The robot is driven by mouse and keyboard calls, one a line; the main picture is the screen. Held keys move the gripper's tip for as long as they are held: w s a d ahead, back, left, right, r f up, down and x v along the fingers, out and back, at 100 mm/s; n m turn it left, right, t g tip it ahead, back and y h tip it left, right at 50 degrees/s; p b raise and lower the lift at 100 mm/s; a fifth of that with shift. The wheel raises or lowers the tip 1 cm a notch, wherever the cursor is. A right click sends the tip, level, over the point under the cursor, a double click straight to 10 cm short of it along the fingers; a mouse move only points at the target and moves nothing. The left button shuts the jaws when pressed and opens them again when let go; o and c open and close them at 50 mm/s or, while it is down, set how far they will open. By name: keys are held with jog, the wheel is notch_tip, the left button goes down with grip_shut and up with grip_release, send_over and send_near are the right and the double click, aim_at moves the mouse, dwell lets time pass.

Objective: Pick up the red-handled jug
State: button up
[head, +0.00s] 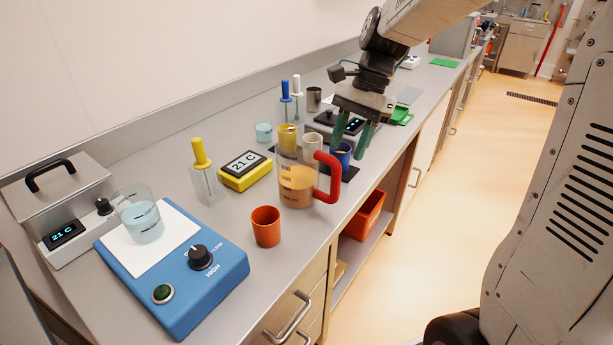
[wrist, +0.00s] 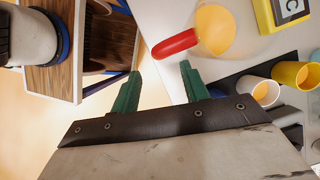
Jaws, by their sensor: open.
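The red-handled jug (head: 297,186) is clear, holds orange-tan powder and stands upright near the bench's front edge in the head view. Its red handle (head: 328,178) points right, toward the front edge. In the wrist view the handle (wrist: 175,47) lies ahead of my fingertips, with the jug's powder (wrist: 214,30) beyond it. My gripper (head: 357,138) has green fingers, is open and empty, and is behind and above the jug in the head view. In the wrist view my gripper (wrist: 160,72) has its two fingers apart, with a gap between them and the handle.
Blue (head: 342,156), white (head: 312,148) and yellow (head: 288,137) cups stand on a dark mat behind the jug. An orange cup (head: 266,227) stands in front-left. A yellow thermometer box (head: 245,170) and blue hotplate (head: 172,265) are to the left. A red bin (head: 366,217) sits below the bench.

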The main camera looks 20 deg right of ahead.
aim_at(338, 174)
jog(key=x, duration=0.7)
jog(key=shift+f, duration=0.4)
grip_shut()
